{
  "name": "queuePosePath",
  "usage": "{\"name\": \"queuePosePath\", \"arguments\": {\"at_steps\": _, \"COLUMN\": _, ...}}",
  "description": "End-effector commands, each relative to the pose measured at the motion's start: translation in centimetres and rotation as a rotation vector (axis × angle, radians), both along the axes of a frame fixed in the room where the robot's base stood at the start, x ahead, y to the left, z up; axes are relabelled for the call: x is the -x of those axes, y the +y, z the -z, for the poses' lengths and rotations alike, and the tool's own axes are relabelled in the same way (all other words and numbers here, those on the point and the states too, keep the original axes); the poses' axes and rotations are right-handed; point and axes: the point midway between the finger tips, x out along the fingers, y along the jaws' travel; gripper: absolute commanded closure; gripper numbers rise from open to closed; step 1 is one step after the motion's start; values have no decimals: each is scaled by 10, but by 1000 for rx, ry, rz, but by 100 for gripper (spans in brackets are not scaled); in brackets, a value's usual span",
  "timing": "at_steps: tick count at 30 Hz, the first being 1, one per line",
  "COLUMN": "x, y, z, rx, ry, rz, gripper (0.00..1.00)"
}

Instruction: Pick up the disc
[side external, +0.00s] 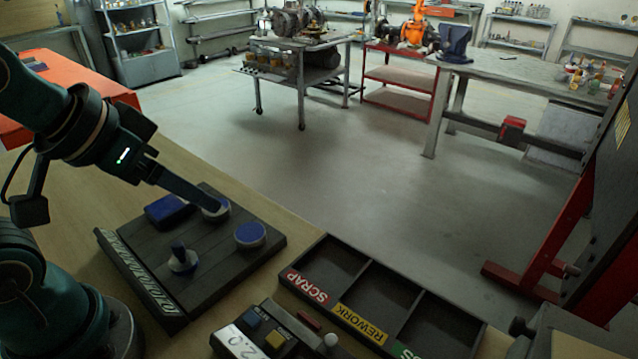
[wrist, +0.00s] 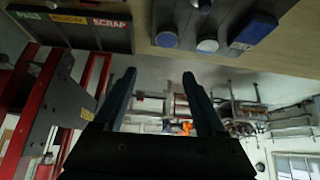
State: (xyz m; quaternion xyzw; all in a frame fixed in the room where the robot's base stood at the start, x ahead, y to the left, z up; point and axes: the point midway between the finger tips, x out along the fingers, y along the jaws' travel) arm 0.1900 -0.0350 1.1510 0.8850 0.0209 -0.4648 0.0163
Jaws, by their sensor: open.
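I cannot tell which one the task means. My gripper (side external: 218,208) is open and empty; in the wrist view (wrist: 159,74) its fingers are spread, with both discs beyond the tips, not between them.
A knobbed piece (side external: 182,260) stands on the board near the discs. A dark tray (side external: 375,297) with SCRAP and REWORK compartments lies to the right. A button box (side external: 262,335) sits in front. The bench edge runs behind the board, with open floor beyond.

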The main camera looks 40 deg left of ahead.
Motion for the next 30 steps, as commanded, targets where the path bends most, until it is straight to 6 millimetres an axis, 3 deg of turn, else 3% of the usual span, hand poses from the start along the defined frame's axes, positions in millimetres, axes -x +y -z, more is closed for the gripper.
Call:
{"name": "queuePosePath", "arguments": {"at_steps": 5, "x": -41, "y": 25, "z": 10, "rx": 4, "ry": 1, "rz": -121, "gripper": 27}}
{"name": "queuePosePath", "arguments": {"at_steps": 12, "x": -78, "y": 74, "z": 51, "rx": 18, "ry": 72, "rz": -298, "gripper": 27}}
{"name": "queuePosePath", "arguments": {"at_steps": 18, "x": -77, "y": 100, "z": 85, "rx": 35, "ry": 168, "rz": -385, "gripper": 27}}
{"name": "queuePosePath", "arguments": {"at_steps": 30, "x": -78, "y": 110, "z": 116, "rx": 46, "ry": 213, "rz": -416, "gripper": 27}}
